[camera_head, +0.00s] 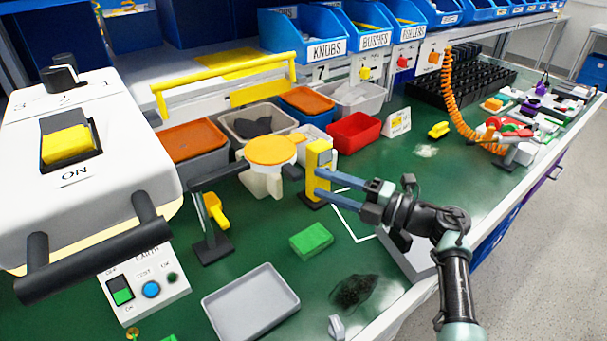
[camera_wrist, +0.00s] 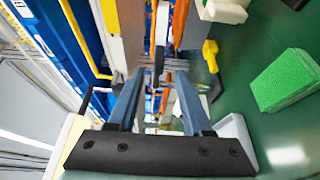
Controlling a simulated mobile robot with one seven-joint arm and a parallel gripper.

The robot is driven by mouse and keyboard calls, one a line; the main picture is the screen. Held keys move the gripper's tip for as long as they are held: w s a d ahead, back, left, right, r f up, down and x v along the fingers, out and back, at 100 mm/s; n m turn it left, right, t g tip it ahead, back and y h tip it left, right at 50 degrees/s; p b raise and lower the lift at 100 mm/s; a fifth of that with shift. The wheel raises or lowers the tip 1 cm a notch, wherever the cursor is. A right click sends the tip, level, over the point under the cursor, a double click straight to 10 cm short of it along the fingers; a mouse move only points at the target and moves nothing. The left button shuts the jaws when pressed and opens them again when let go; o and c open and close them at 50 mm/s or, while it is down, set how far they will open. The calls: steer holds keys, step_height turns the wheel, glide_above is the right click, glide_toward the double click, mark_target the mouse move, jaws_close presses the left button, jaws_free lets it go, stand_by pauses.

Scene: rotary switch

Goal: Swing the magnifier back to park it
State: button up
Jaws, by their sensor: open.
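I cannot clearly make out the magnifier's lens. A black stand (camera_head: 212,248) on the green bench carries a dark bar (camera_head: 220,176) that slopes up to the right, and this may be the magnifier's arm. An upright yellow block (camera_head: 316,160) stands to its right. My gripper (camera_head: 318,184) reaches in from the right, with its two blue fingers spread and their tips at the yellow block in the picture. In the wrist view my gripper (camera_wrist: 160,78) is open, with a dark rounded piece (camera_wrist: 159,62) showing between and beyond the fingertips. I cannot tell whether anything touches.
A round orange-topped container (camera_head: 270,151) stands left of the yellow block. A green block (camera_head: 311,240) and grey tray (camera_head: 250,303) lie in front. A large white switch box (camera_head: 90,180) fills the left. Red (camera_head: 354,133) and other bins stand behind.

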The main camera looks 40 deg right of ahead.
steer(key=v, duration=0.5)
stand_by(0.5)
